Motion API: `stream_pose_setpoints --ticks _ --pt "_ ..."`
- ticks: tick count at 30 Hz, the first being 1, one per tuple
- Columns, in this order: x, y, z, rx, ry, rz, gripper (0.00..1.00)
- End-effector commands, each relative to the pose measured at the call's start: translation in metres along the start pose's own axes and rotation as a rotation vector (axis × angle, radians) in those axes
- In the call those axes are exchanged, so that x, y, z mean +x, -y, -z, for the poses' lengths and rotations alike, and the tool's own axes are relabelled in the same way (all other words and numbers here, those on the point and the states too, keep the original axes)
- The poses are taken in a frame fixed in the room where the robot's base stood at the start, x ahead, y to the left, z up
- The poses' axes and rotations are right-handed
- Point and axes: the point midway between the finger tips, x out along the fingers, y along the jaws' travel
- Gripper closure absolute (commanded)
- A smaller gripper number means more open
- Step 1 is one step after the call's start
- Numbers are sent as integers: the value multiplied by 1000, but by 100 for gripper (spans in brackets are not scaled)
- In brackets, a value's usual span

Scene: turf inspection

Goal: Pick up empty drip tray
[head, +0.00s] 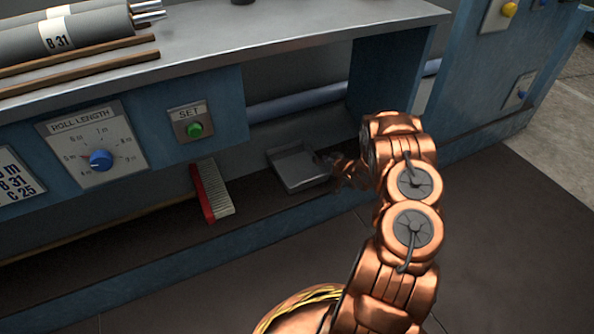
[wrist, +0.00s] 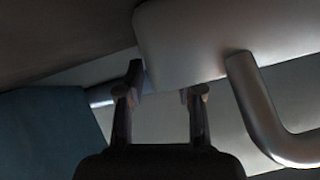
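The drip tray (head: 298,170) is a shallow grey metal tray on the low shelf under the bench in the head view. Its visible inside looks bare. My gripper (head: 338,170) is at the tray's right side, small and dark in that view. In the wrist view, my gripper (wrist: 162,86) has its two fingers spread apart. A pale grey plate (wrist: 230,35), which looks like the tray, fills the upper right, with a corner near the fingertips. A bent metal handle (wrist: 258,115) stands out from it to the right of the fingers. I cannot tell whether the fingers touch the plate.
A red-backed brush (head: 212,190) lies left of the tray on the shelf. The benchtop (head: 290,25) overhangs the shelf, and a blue panel (head: 388,85) stands behind my arm. A blue pipe (head: 300,100) runs behind the tray. Grey rolls (head: 75,35) lie on the benchtop.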

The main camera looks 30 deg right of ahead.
Motion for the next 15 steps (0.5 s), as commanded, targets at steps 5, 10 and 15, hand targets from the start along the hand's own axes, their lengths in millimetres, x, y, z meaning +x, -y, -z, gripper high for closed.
stream_pose_setpoints --ticks 5,10,15 --pt "10 1 -1 2 0 1 64" --pt "9 1 0 2 1 0 65" --pt "9 1 0 2 0 0 82"
